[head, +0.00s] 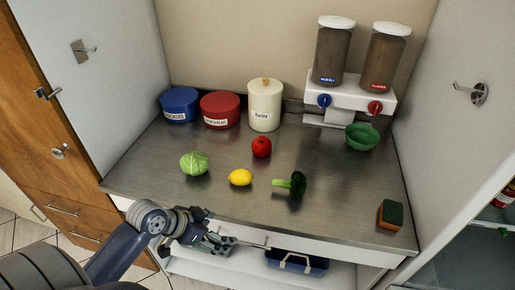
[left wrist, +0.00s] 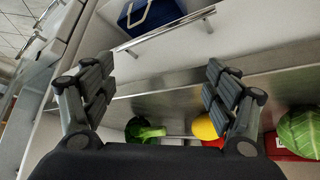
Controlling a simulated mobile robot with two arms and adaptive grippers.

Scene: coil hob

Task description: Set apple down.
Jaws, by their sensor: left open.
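The red apple (head: 261,146) rests on the metal counter (head: 225,145), behind the lemon and broccoli. In the left wrist view, a red patch that looks like the apple (left wrist: 213,143) shows beside the lemon, mostly hidden. My left gripper (head: 218,234) is in front of the counter's front edge, below the lemon in the head view and apart from the apple. In the left wrist view its two fingers (left wrist: 160,72) are spread wide with nothing between them. My right gripper is in neither view.
A cabbage (head: 194,163), lemon (head: 240,177) and broccoli (head: 292,184) lie across the counter. Canisters (head: 220,110) stand at the back, a green bowl (head: 362,137) below the dispensers (head: 350,90). A sponge (head: 390,215) sits front right. A blue box (head: 297,263) is below the counter.

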